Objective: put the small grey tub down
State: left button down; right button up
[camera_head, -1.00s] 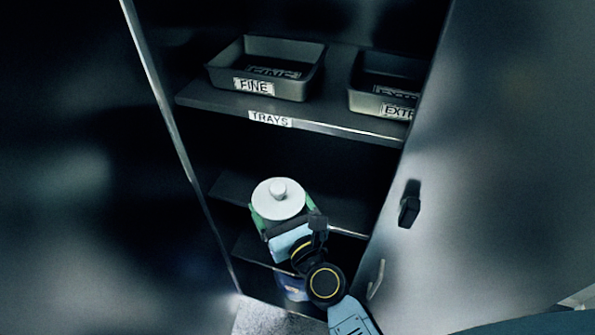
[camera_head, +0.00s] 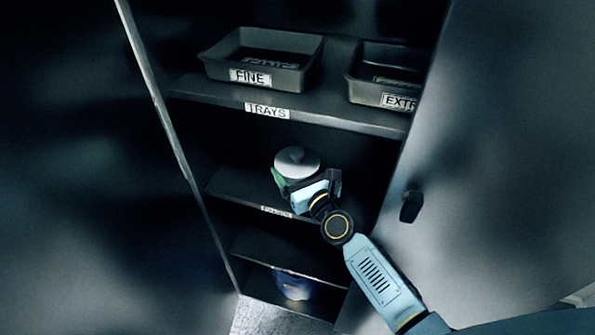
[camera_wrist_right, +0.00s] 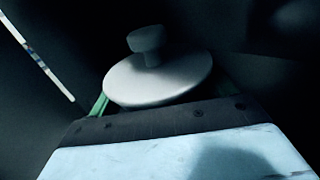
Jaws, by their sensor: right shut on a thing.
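The small tub shows mostly as its pale grey round lid with a knob (camera_head: 297,161). It is in the middle shelf opening of the cabinet, over the labelled shelf. My right gripper (camera_head: 307,187) is shut on the tub, with green finger parts at its sides. My left gripper is not in view.
The upper shelf (camera_head: 340,117), labelled TRAYS, holds a FINE tray (camera_head: 294,78) and an EXTR-labelled tray (camera_head: 366,91). The middle shelf (camera_head: 233,190) has bare room at left. A blue container (camera_head: 292,284) stands at the bottom. The cabinet door (camera_head: 500,170) with a black handle (camera_head: 411,206) stands at right.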

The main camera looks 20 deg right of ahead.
jog(key=shift+r, duration=0.15)
jog(key=shift+f, duration=0.25)
jog(key=o, duration=1)
jog(key=shift+r, duration=0.15)
jog(key=shift+s+r, duration=0.1)
jog(key=shift+s, duration=0.1)
jog(key=s, duration=0.3)
jog(key=s+d, duration=0.1)
jog(key=s, duration=0.3)
jog(key=s+d, duration=0.1)
jog(key=s, duration=0.3)
jog(key=shift+s+d+b, duration=0.1)
jog(key=shift+s+b, duration=0.15)
jog(key=shift+b, duration=0.05)
